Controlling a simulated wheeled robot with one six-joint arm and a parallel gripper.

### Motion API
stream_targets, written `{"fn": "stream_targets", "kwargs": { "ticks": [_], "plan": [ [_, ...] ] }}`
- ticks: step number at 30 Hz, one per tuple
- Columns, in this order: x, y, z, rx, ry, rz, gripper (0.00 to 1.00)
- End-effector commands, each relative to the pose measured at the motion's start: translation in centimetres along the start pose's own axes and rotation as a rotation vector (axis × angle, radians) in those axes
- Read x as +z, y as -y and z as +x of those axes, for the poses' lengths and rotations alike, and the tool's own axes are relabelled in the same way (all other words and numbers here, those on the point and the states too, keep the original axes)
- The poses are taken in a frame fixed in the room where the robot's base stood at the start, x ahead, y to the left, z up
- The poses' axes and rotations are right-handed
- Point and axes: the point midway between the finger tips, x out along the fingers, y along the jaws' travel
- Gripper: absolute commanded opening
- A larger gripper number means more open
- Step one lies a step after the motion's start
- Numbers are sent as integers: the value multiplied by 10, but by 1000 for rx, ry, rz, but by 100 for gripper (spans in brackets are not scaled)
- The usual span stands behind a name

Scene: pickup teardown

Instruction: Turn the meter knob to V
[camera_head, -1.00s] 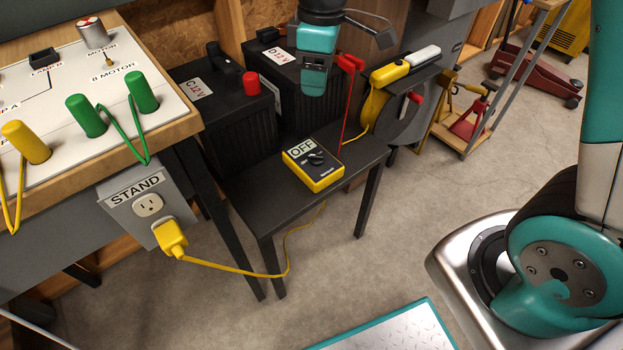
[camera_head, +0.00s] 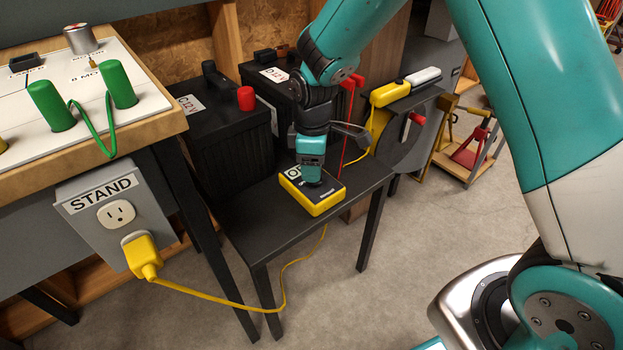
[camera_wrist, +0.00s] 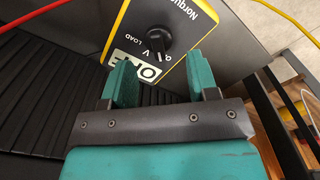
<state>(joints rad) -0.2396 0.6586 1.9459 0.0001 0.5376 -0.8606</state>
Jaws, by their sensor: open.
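The yellow and black meter (camera_head: 318,203) lies on a dark low table. In the wrist view its black knob (camera_wrist: 159,40) shows on the dark face, with the markings V and LOAD beside it and part of a white OFF panel (camera_wrist: 137,68). My gripper (camera_head: 311,180) points down over the meter and hides the knob and most of the label in the head view. In the wrist view my gripper's teal fingers (camera_wrist: 161,75) are apart, with the knob just beyond their tips and roughly between them. I cannot tell whether they touch the meter.
Two black batteries (camera_head: 222,140) stand behind the meter on the left. A red clamp (camera_head: 350,84) and its red lead rise behind my gripper. A yellow cord (camera_head: 220,297) runs from the stand's outlet (camera_head: 117,214). The table's front part (camera_head: 262,240) is bare.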

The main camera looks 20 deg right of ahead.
Motion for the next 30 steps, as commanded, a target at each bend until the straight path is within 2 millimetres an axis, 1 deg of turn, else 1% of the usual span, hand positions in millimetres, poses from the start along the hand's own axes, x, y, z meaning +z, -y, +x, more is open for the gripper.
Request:
{"fn": "stream_targets", "kwargs": {
  "ticks": [1,6,10,17,20,21,23,25,30],
  "plan": [
    [0,0,12,-1,1,0,54],
    [0,0,27,0,0,0,54],
    [0,0,31,0,-1,0,54],
    [0,0,31,0,-1,0,54],
    [0,0,31,0,-1,0,33],
    [0,0,31,0,-1,0,24],
    [0,0,31,0,0,0,10],
    [-3,2,31,0,-1,-1,9],
    [0,0,30,0,0,14,9]
  ]
}}
